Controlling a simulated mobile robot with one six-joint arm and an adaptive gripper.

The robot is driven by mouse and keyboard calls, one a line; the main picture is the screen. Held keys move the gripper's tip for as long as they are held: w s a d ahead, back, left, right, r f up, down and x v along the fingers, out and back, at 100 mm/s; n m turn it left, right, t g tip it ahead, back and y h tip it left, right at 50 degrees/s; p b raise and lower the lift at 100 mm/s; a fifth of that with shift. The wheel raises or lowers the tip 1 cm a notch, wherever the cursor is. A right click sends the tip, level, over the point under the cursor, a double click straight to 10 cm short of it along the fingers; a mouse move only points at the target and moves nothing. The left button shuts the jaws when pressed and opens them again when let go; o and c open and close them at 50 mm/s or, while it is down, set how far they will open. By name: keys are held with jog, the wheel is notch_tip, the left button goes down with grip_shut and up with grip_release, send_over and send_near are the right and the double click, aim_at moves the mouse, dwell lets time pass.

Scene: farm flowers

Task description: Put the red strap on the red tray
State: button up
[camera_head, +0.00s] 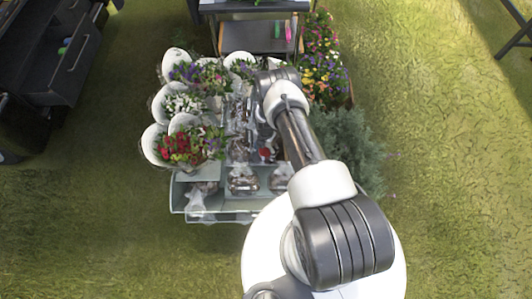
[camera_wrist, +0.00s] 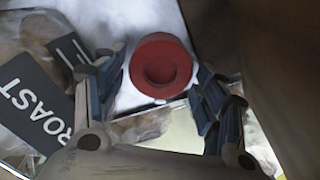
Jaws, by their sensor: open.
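A red round, ring-like object (camera_wrist: 160,66), which I take to be the red strap, lies on a pale surface in the wrist view. It also shows as a small red spot (camera_head: 265,153) among the goods on the stand in the head view. My gripper (camera_wrist: 157,72) is open, with one finger at each side of the red object. I cannot tell whether the fingers touch it. My arm hides the gripper in the head view. I cannot make out a red tray in either view.
Flower bouquets (camera_head: 183,147) in white wraps crowd the stand's left side. Wrapped packages (camera_head: 243,180) sit at its front. A dark "ROAST" sign (camera_wrist: 35,103) is close to the left finger. A grey bush (camera_head: 345,150) stands at right. Open grass (camera_head: 460,150) lies further right.

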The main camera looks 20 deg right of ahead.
jog(key=shift+r, duration=0.1)
jog(key=shift+c, duration=0.2)
jog(key=c, duration=1)
jog(key=shift+r, duration=0.1)
notch_tip(320, 180, up, 28)
jog(key=p, duration=0.9)
jog(key=s+a+r+m, duration=0.2)
jog(key=a+r+m, duration=0.1)
jog(key=r+m, duration=0.5)
jog(key=s+a+r+m, duration=0.2)
jog(key=a+r+m, duration=0.1)
jog(key=r+m, duration=0.5)
jog(key=s+a+r+m+b, duration=0.1)
jog(key=s+a+r+m, duration=0.1)
jog(key=r+m, duration=0.6)
jog(key=shift+a+r, duration=0.2)
jog(key=shift+a, duration=0.35)
